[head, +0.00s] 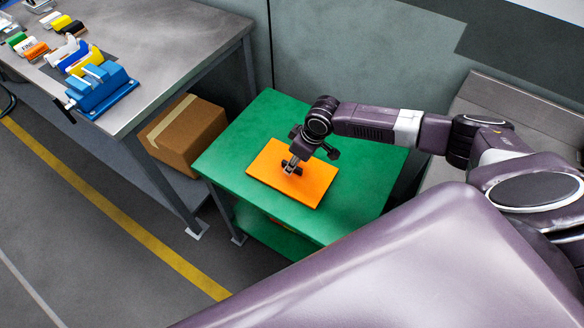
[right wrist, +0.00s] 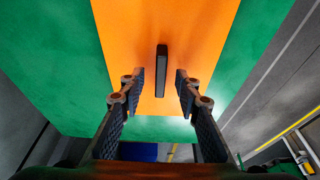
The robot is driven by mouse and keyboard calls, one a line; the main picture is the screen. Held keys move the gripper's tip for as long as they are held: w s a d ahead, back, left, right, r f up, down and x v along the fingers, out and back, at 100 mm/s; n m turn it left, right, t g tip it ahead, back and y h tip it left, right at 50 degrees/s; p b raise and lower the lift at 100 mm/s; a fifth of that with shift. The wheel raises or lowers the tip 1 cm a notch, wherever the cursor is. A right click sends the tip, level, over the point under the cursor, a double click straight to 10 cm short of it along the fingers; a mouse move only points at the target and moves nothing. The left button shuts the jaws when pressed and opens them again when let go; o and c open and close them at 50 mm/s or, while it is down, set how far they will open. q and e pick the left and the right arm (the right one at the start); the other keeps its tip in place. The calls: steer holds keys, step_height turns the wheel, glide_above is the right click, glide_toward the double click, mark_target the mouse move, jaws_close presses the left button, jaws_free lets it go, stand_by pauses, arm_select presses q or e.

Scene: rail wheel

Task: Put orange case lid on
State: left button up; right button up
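The orange lid (head: 312,183) is a flat rectangular plate lying on the green table (head: 365,175). In the right wrist view the lid (right wrist: 205,40) has a narrow black handle (right wrist: 162,70) standing up near its middle. My right gripper (head: 290,168) is over the lid, pointing down at the handle. In the right wrist view my right gripper (right wrist: 160,92) is open, with one finger on each side of the handle's line and a gap on both sides. I cannot tell how far the fingertips are above the lid. My left gripper is not in view. I cannot make out a separate case.
A grey workbench (head: 190,50) at the upper left holds a blue vise (head: 100,90) and several coloured items. A cardboard box (head: 187,135) sits on the shelf below it, left of the green table. A yellow floor line (head: 110,205) crosses open floor at the left.

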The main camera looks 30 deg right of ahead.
steer(key=shift+a+f, duration=0.1)
steer(key=shift+f, duration=0.1)
steer(key=shift+c, duration=0.5)
steer(key=shift+w, duration=0.1)
jaws_close()
steer(key=shift+r, duration=0.1)
